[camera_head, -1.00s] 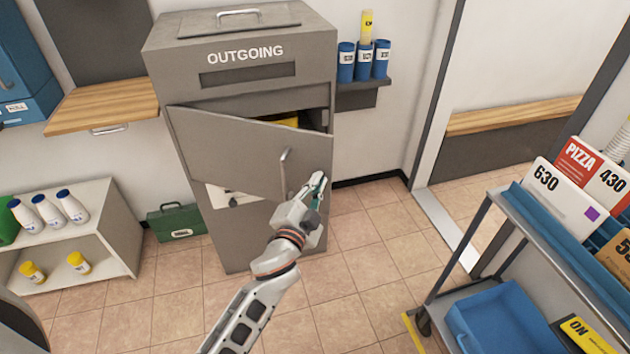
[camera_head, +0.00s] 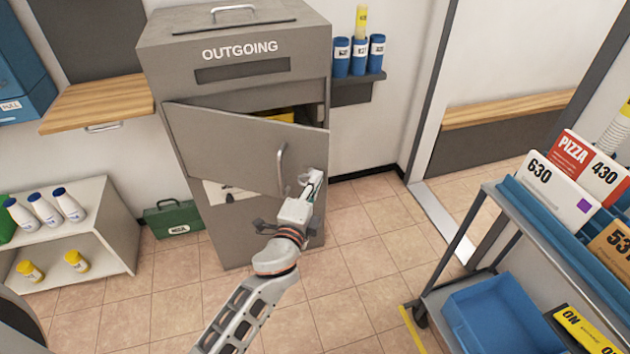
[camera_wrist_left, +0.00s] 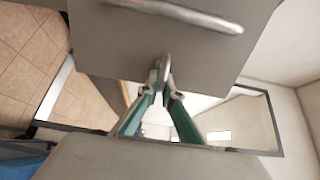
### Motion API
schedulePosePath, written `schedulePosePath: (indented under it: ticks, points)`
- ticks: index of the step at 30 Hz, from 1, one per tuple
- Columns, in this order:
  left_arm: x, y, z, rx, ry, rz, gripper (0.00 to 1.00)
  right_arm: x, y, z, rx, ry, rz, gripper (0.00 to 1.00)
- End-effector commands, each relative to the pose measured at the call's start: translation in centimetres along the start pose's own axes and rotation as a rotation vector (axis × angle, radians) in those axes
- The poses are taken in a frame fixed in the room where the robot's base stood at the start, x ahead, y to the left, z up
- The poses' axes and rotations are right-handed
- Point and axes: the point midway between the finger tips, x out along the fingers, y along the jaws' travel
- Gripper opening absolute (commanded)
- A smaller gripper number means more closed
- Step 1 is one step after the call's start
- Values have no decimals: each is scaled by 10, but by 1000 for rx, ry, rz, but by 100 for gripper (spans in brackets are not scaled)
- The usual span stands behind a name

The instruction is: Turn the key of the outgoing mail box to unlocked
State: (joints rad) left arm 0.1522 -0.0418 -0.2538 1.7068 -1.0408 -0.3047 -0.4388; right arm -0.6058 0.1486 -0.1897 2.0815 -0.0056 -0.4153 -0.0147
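The grey outgoing mail box (camera_head: 228,50) stands against the wall, and its front door (camera_head: 225,140) hangs partly open. The door has a curved metal handle (camera_head: 281,168), which also shows in the left wrist view (camera_wrist_left: 185,14). My left gripper (camera_head: 313,180) is at the door's free edge, to the right of the handle. In the left wrist view its green-sided fingers (camera_wrist_left: 163,68) come together at the tips, at the edge of the door panel (camera_wrist_left: 190,55). I cannot make out the key, nor whether anything thin is between the tips. My right gripper is out of view.
A small wall shelf with blue canisters (camera_head: 358,56) is right of the box. A cart (camera_head: 480,225) with mail and a blue tray stands at the right. A low white shelf (camera_head: 110,225) and a green case (camera_head: 174,217) are at left. The floor between is clear.

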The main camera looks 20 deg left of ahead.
Motion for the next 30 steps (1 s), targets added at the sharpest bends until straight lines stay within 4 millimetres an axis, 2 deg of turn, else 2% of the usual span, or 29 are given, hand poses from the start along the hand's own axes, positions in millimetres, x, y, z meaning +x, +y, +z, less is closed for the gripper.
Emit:
schedulePosePath:
  ticks: [14, 16, 17, 26, 30]
  points:
    - [0, 1, -1, 15, 2, 0, 0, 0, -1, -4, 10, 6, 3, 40]
    - [0, 1, -1, 15, 2, 1, 18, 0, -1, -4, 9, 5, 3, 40]
    - [0, 1, -1, 15, 1, 1, 22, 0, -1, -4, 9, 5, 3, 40]
    - [0, 0, 0, 14, 1, 0, 22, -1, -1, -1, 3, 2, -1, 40]
    - [-7, 1, 0, 13, 1, 0, 22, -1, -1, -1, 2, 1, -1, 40]
